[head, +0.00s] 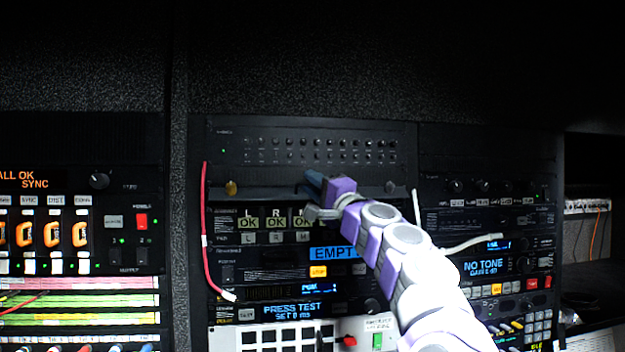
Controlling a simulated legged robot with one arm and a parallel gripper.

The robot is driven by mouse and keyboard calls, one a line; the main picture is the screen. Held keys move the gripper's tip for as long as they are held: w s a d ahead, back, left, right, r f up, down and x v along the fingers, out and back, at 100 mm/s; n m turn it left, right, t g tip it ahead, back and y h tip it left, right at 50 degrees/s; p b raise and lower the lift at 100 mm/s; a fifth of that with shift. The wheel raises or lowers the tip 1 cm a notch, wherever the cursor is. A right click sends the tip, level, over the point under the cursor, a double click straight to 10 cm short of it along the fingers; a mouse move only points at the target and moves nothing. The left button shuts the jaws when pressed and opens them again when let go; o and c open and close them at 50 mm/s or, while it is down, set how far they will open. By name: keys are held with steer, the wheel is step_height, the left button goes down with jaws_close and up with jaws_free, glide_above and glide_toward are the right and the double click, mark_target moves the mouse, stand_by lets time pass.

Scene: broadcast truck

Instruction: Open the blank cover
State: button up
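A plain dark grey strip (265,193), which looks like the blank cover, runs across the middle rack below a unit with two rows of small knobs. A brass-coloured screw or knob (231,188) is at its left end and a grey one (390,188) at its right end. I cannot tell whether the strip is shut or tilted out. My gripper (312,197) is at the middle of the strip, in front of it and hiding part of it. A dark blue part and a grey part show at its tip; contact and finger opening are unclear.
A red cable (206,235) hangs left of the strip. White cables (468,243) hang at the right, near my arm. Lit units with OK labels (275,222) lie below. Rack units with knobs and displays stand on both sides.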

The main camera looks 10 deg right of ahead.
steer(key=shift+w+a, duration=0.15)
jaws_close()
steer(key=shift+r, duration=0.15)
stand_by(1.1)
